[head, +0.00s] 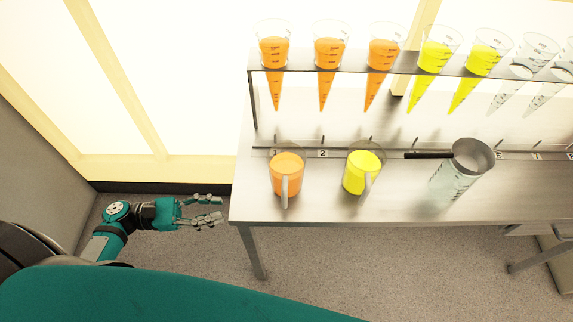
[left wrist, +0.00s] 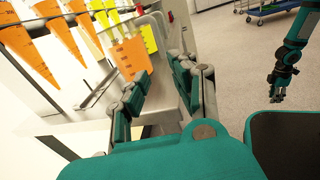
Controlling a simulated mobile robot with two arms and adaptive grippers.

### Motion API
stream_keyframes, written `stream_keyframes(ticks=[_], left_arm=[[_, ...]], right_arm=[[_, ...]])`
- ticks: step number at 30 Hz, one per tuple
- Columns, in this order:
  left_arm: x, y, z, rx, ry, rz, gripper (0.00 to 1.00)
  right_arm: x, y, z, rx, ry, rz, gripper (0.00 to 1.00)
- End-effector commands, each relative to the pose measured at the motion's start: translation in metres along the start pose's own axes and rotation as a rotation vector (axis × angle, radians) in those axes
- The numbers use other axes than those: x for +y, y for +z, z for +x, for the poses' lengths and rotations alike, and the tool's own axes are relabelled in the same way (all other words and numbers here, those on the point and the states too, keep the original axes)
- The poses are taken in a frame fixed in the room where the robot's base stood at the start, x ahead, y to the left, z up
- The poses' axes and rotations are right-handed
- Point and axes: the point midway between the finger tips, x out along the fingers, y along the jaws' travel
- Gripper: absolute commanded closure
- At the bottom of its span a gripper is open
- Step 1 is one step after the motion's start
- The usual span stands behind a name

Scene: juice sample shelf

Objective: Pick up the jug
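An orange jug (head: 286,172) stands upright near the left end of the metal table, its handle toward me. A yellow jug (head: 361,174) stands to its right. Further right is a clear graduated vessel (head: 455,182) with a dark-handled metal pan (head: 472,156) at its top. My left gripper (head: 214,209) is open and empty, left of the table edge and apart from the jugs. In the left wrist view my left gripper (left wrist: 172,78) has the orange jug (left wrist: 131,57) beyond its fingers. My right gripper (left wrist: 279,90) shows small there; its opening is unclear.
A raised rack (head: 400,66) holds several cones of orange, yellow and clear liquid above the table's back. A low numbered rail (head: 337,150) runs behind the jugs. The table's front strip (head: 330,212) is bare. A blue cart (left wrist: 268,8) stands far off.

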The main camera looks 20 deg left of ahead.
Motion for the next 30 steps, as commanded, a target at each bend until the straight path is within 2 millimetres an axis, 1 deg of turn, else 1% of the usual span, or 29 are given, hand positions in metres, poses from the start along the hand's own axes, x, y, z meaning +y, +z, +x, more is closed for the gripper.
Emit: stream_keyframes(ticks=[2, 12, 15, 18, 26, 30], left_arm=[[0.0, 0.002, 0.011, -0.006, 0.0, -0.003, 0.74], [0.001, 0.004, 0.084, -0.006, 0.0, -0.002, 0.74], [0.001, 0.003, 0.102, -0.005, 0.0, -0.001, 0.74], [0.0, 0.002, 0.113, -0.004, 0.0, -0.002, 0.74], [0.001, 0.004, 0.128, -0.003, 0.001, -0.001, 0.74], [0.003, 0.009, 0.147, -0.005, 0.0, -0.001, 0.74]], right_arm=[[0.0, 0.0, -0.003, -0.001, 0.0, 0.0, 0.71], [0.0, -0.001, -0.017, 0.0, 0.0, 0.0, 0.71], [0.0, -0.002, -0.019, 0.0, 0.0, 0.0, 0.71], [0.0, -0.002, -0.021, 0.0, 0.0, 0.0, 0.71], [0.0, -0.002, -0.025, 0.0, 0.0, 0.0, 0.71], [0.0, -0.003, -0.033, 0.0, 0.0, 0.0, 0.71]])
